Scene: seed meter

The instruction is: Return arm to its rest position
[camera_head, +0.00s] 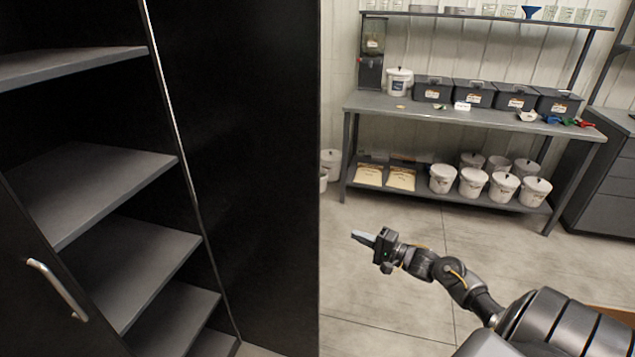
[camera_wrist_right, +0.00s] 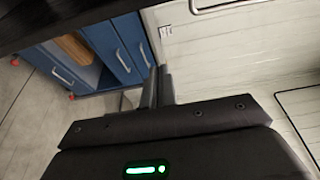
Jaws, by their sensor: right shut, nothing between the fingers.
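My right arm reaches in from the lower right of the head view, over the open floor. Its gripper (camera_head: 362,238) points left, with the fingers together and nothing between them. It is apart from the dark cabinet on its left and from the workbench behind it. In the right wrist view the two dark fingers (camera_wrist_right: 158,88) are close together and empty. My left gripper does not show in either view.
An open black cabinet (camera_head: 110,260) with empty shelves fills the left. A workbench (camera_head: 395,107) with dark bins (camera_head: 433,90) and white buckets (camera_head: 472,182) below stands at the back. The floor (camera_head: 440,225) between is clear. The wrist view shows a blue drawer cabinet (camera_wrist_right: 120,50).

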